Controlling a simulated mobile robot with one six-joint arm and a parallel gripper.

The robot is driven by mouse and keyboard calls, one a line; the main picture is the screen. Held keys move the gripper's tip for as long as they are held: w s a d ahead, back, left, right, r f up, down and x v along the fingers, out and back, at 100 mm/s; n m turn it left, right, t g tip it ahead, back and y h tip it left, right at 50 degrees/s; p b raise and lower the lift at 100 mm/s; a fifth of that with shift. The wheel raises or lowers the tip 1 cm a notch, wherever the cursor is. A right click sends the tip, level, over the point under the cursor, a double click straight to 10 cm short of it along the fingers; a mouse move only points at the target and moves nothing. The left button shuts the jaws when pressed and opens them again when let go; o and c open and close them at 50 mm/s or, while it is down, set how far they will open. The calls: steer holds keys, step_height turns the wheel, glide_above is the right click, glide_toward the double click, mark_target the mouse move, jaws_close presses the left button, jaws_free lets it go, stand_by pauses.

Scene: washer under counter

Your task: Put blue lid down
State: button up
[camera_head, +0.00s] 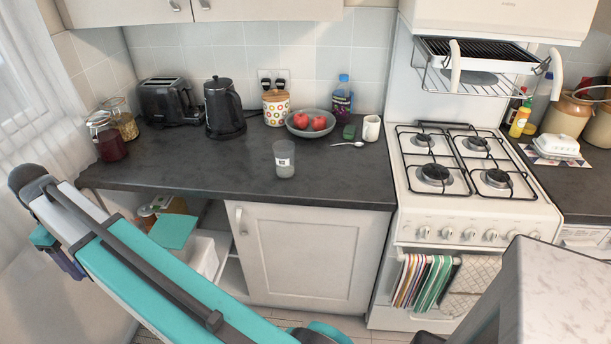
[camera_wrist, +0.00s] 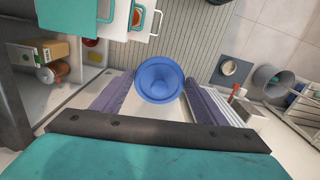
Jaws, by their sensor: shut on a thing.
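The blue lid (camera_wrist: 160,80) is round, with a raised rim and a smaller circle in its middle. In the wrist view it sits between the two purple fingers of my gripper (camera_wrist: 157,90), which is shut on it and holds it. The lid does not show in the head view. There my arm reaches to the left, and a purple part of my gripper (camera_head: 68,263) shows at the far left, low, in front of the counter; the rest is hidden by the arm.
The dark worktop (camera_head: 190,168) has free room at its front left. A clear labelled tumbler (camera_head: 284,158) stands near its front edge. A kettle (camera_head: 223,108), toaster (camera_head: 169,102) and fruit bowl (camera_head: 310,123) stand behind. The cupboard below is open on the left; the hob (camera_head: 465,160) is right.

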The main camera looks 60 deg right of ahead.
steer(key=s+d+r+m+p, duration=0.1)
steer(key=s+d+m+p, duration=0.45)
steer(key=d, duration=0.95)
steer(key=s+d+m, duration=0.2)
steer(key=s+d, duration=0.6)
steer(key=d, duration=0.7)
steer(key=s+d+r+m+p, duration=0.1)
steer(key=s+d+m, duration=0.3)
steer(key=s+d, duration=0.5)
steer(key=s+d+m+p, duration=0.3)
steer(key=s+d, duration=0.6)
steer(key=s, duration=0.7)
steer(key=shift+s+d+r+m+p, duration=0.3)
steer(key=shift+s+r+m+p, duration=0.05)
steer(key=shift+s+m+p, duration=0.1)
steer(key=shift+w, duration=0.1)
steer(key=shift+s+d+f+b, duration=0.25)
steer(key=shift+s+d+b, duration=0.2)
steer(key=shift+d, duration=1.95)
steer(key=shift+s+d+f+b, duration=0.2)
steer(key=shift+s+d+b, duration=0.25)
steer(key=shift+d, duration=1.95)
steer(key=shift+s+d+f+b, duration=0.25)
steer(key=shift+s+d+b, duration=0.2)
steer(key=shift+d, duration=1.95)
steer(key=shift+d, duration=0.1)
